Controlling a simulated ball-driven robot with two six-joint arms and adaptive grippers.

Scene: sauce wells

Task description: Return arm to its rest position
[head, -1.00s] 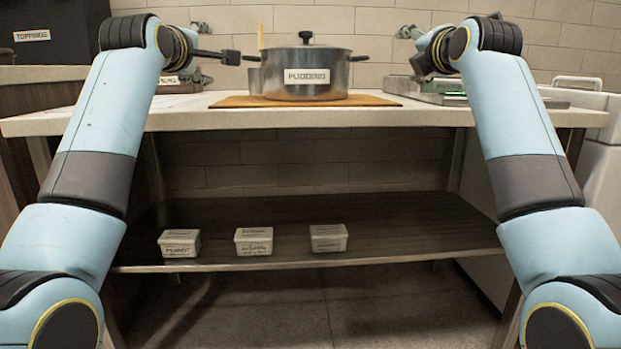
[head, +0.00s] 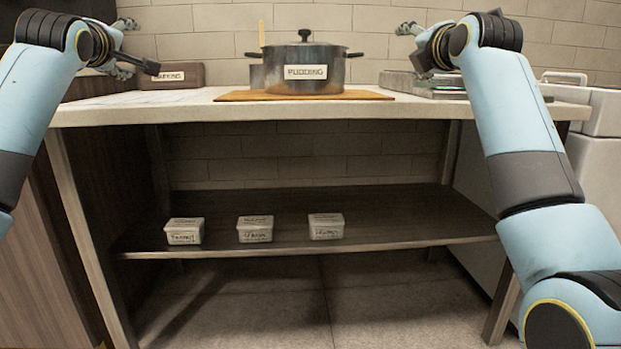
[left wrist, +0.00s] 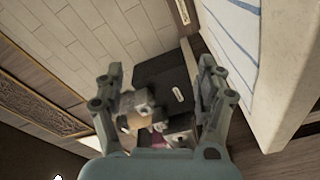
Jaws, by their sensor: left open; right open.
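My left arm comes in at the left edge of the head view, with its gripper (head: 124,45) at the far left end of the counter, partly hidden by its own wrist. In the left wrist view this gripper (left wrist: 160,68) is open, its two fingers wide apart with nothing held between them. My right arm is raised at the right of the head view. Its gripper (head: 408,29) is above the counter's back right part, mostly hidden behind the wrist; I see nothing held in it.
A pot labelled PUDDING (head: 309,72) stands on a wooden board (head: 230,96) on the counter (head: 110,113). A labelled brown box (head: 190,73) is at back left. Three small tubs (head: 184,236) sit on the lower shelf (head: 400,225). A black box (left wrist: 165,80) is beyond the left fingers.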

